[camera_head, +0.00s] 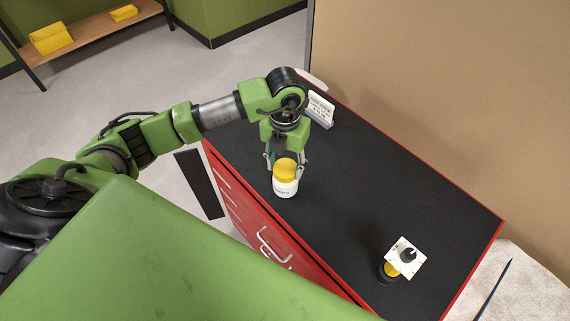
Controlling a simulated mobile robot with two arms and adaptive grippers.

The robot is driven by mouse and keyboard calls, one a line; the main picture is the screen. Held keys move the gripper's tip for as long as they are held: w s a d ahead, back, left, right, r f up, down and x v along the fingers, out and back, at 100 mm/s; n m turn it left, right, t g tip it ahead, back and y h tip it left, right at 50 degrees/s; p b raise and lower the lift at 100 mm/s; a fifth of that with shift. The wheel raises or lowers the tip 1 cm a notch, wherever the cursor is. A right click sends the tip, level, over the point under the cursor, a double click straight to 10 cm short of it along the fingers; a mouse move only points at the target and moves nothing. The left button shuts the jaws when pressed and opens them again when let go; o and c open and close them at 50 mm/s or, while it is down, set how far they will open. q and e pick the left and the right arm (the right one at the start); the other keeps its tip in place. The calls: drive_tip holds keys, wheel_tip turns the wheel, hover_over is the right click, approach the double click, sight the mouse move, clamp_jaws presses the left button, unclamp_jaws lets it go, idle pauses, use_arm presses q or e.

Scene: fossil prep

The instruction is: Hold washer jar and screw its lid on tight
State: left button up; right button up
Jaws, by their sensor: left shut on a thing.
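The washer jar (285,188) is a small white jar with a dark-printed label, standing upright on the black top of the red cabinet. Its yellow lid (285,167) sits on top of it; I cannot tell how tightly it is seated. My left gripper (286,163) reaches down from above and behind, with a finger on each side at about lid height. It is shut on the jar or its lid; the exact contact is hard to see. My right gripper is not in view.
The red drawer cabinet (420,200) has a mostly clear black top. A white printed card (320,109) stands at its back. A white square plate with a black knob (406,258) sits over a yellow and black piece near the front right. A tan wall rises behind.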

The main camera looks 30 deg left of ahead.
sight(286, 169)
use_arm(q)
drive_tip(key=o, duration=1.7)
drive_tip(key=shift+c, duration=0.2)
drive_tip(key=shift+r, duration=0.15)
wheel_tip(286, 169, up, 7)
drive_tip(key=p, duration=0.4)
drive_tip(key=shift+d, duration=0.1)
